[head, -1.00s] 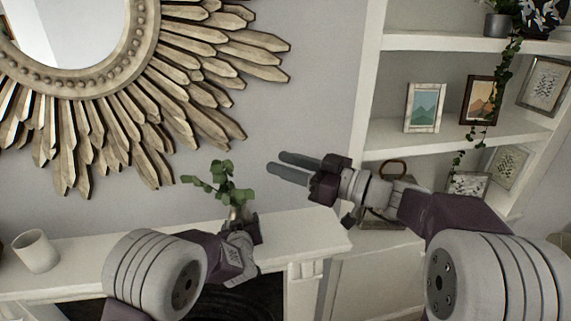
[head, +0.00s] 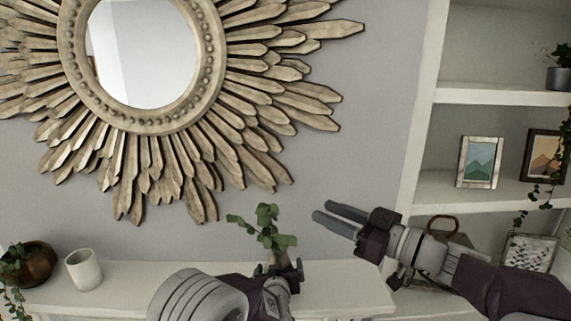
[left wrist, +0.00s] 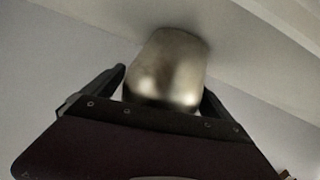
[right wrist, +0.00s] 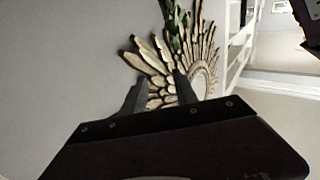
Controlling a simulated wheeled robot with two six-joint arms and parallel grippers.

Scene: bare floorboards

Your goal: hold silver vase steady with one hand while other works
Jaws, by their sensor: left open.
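The silver vase (left wrist: 167,72) shows large in the left wrist view, between the spread fingers of my left gripper (left wrist: 163,100). Whether the fingers touch it cannot be told. In the head view the vase stands on the white mantel (head: 340,283), mostly hidden behind my left gripper (head: 290,275), with green leaves (head: 266,228) rising above it. My right gripper (head: 335,213) is open and empty, in the air to the right of the leaves. Its parted fingers (right wrist: 160,92) also show in the right wrist view.
A white cup (head: 84,270) and a brown pot (head: 35,264) with a plant stand on the mantel at left. A sunburst mirror (head: 145,60) hangs on the wall above. White shelves (head: 500,98) with framed pictures stand at right.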

